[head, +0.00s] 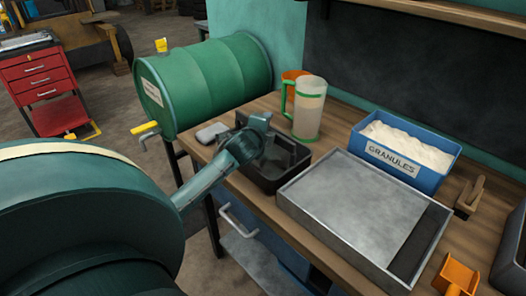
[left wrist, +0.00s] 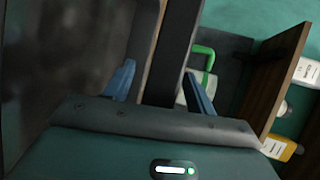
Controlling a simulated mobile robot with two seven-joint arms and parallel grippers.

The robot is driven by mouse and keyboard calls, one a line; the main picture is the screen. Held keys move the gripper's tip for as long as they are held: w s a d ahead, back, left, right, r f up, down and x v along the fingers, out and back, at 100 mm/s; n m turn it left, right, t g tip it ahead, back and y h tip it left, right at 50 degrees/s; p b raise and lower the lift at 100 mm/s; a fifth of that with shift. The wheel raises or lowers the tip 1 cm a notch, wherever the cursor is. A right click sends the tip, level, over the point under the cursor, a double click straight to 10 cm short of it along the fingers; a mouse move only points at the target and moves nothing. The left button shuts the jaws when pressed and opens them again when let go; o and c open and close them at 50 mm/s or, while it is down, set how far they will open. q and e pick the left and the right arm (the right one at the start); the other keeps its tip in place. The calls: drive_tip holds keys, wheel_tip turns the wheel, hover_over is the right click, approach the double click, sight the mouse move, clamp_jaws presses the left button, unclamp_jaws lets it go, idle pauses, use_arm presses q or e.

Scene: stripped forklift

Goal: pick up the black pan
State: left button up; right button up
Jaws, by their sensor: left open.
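The black pan (head: 277,184) is a shallow dark rectangular tray on the wooden workbench, left of a grey metal tray. My left arm reaches in over it, and the left gripper (head: 262,124) is at the pan, hiding part of its inside and rim. In the left wrist view the left gripper (left wrist: 160,76) is open, with one blue finger on each side of a dark upright strip that looks like the pan's wall (left wrist: 173,45). I cannot tell whether the fingers touch it. My right gripper is not in view.
A clear jug with green trim (head: 309,110) stands just behind the pan. The grey tray (head: 350,207) lies close to its right, with a blue granules bin (head: 400,178) behind. A green drum (head: 205,85) is at the left. An orange scoop (head: 456,274) lies at the front right.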

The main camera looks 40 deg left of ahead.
use_arm(q)
clamp_jaws()
idle(0.6)
idle(0.8)
drive_tip(key=shift+r, duration=0.2)
